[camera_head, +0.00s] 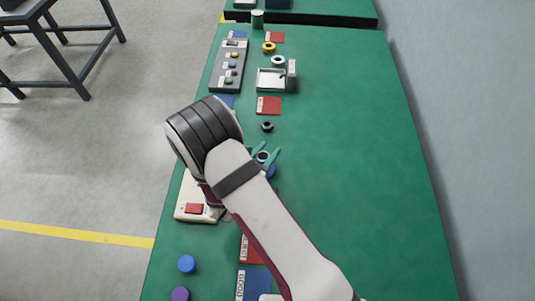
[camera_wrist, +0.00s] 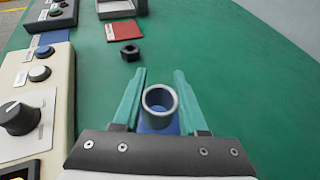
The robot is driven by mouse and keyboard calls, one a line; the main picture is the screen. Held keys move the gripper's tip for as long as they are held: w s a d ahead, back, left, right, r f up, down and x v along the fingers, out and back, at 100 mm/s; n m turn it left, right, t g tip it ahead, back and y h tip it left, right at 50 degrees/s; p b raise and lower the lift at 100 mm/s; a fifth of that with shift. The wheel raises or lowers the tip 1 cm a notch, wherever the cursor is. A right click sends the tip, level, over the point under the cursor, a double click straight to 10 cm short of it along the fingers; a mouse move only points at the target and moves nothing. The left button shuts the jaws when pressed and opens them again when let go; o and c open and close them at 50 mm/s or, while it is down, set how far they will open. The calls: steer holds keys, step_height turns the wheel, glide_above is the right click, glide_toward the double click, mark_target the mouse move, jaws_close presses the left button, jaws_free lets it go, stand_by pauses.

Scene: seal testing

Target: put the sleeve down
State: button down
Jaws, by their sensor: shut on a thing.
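The sleeve (camera_wrist: 160,92) is a short pale grey tube, seen from above with its open end up. It sits between the two teal fingers of my gripper (camera_wrist: 159,84), which are shut on it. In the head view the fingertips of my gripper (camera_head: 264,153) show past my arm, with the sleeve (camera_head: 262,157) between them, small and partly covered. A blue thing (camera_head: 271,172) shows just below the sleeve, also in the wrist view (camera_wrist: 160,127). I cannot tell whether the sleeve touches it or the table.
A black nut (camera_head: 267,126) lies on the green table (camera_head: 340,150) beyond my gripper, before a red card (camera_head: 268,105) and a metal tray (camera_head: 271,86). A cream control box (camera_head: 187,207) stands at left. The table's right side is clear.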

steer(key=shift+f, duration=1)
steer(key=shift+c, duration=2.2)
jaws_free()
steer(key=shift+f, duration=0.1)
